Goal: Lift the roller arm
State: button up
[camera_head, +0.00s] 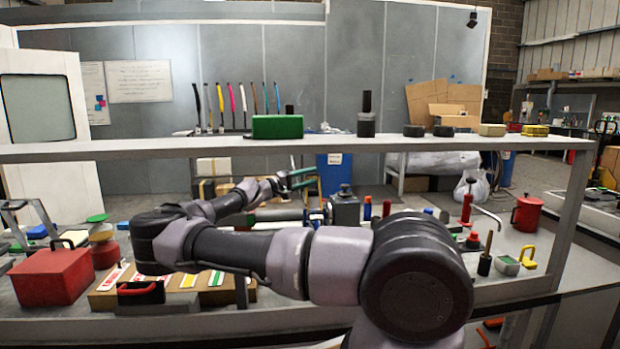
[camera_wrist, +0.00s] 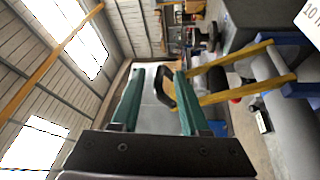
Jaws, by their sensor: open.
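The roller arm (camera_wrist: 232,92) shows in the wrist view as a yellow two-bar frame. Its bars run from blue brackets (camera_wrist: 300,89) at the right to a black loop handle (camera_wrist: 162,86) on the left. My gripper (camera_wrist: 158,73) is open, with its two green fingers on either side of the black handle in this view. I cannot tell whether the fingers touch it or how far beyond them it lies. In the head view my gripper (camera_head: 313,176) is above the bench, below the shelf; the roller arm is hard to make out there.
A grey cylinder (camera_wrist: 288,118) lies beside the yellow bars. A shelf (camera_head: 200,149) crosses above the bench and carries a green block (camera_head: 278,127). A red box (camera_head: 52,275) stands at left, a red can (camera_head: 527,213) at right. Several small tools crowd the bench.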

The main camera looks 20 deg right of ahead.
jog(key=s+a+f, duration=0.1)
jog(key=a, duration=0.9)
jog(key=shift+s+a, duration=0.15)
jog(key=shift+s, duration=0.1)
jog(key=shift+f, duration=0.1)
